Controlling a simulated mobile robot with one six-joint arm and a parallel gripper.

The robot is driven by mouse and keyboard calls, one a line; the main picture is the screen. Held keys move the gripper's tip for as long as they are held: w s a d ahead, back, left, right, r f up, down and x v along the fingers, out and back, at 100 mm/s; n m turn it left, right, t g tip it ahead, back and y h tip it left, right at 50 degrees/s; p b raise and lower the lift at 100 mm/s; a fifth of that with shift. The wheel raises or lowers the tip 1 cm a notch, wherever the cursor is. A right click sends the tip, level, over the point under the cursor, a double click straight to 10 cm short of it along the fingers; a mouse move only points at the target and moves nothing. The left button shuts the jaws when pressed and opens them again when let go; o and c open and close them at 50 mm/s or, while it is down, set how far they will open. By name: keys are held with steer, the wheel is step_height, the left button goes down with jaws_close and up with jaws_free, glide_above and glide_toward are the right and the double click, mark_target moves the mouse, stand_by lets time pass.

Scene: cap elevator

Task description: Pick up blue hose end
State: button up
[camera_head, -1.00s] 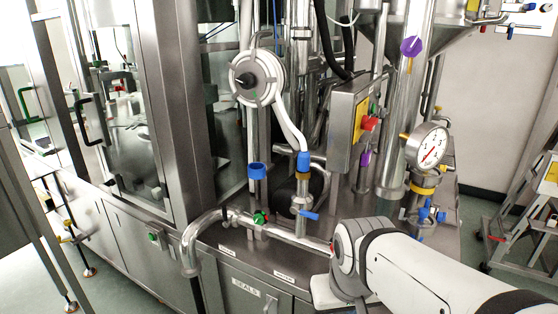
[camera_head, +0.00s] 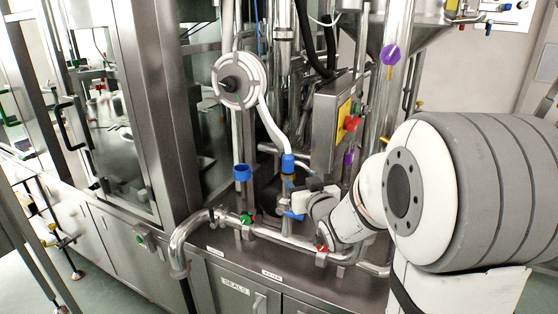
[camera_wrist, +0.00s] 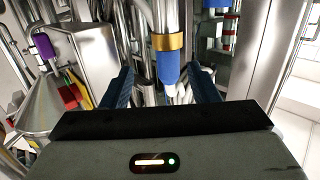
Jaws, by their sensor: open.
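The blue hose end (camera_head: 288,163) hangs at the end of a white hose (camera_head: 272,123) and sits upright on a steel pipe stub with a brass ring. My gripper (camera_head: 308,192) is just below and right of it in the head view.
A blue open-topped socket (camera_head: 242,172) stands on a pipe to the left. The hose reel (camera_head: 240,80) is above. A control box (camera_head: 336,115) with a red button (camera_head: 352,122) is close on the right. A horizontal pipe with green (camera_head: 247,219) and red (camera_head: 321,248) valve handles runs in front.

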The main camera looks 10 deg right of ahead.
mark_target(290, 165)
steer(key=shift+w+a+r+t+y, duration=0.15)
steer(key=shift+w+r+t+y, duration=0.2)
steer(key=shift+w+t+y, duration=0.05)
steer(key=w+p, duration=0.1)
steer(key=w, duration=0.1)
steer(key=w+a+p, duration=0.1)
steer(key=w, duration=0.2)
steer(key=w+r+p, duration=0.1)
steer(key=w, duration=0.1)
steer(key=shift+w+a, duration=0.15)
steer(key=shift+a, duration=0.25)
steer(key=c, duration=1.1)
step_height(290, 165, up, 10)
steer(key=shift+b, duration=0.6)
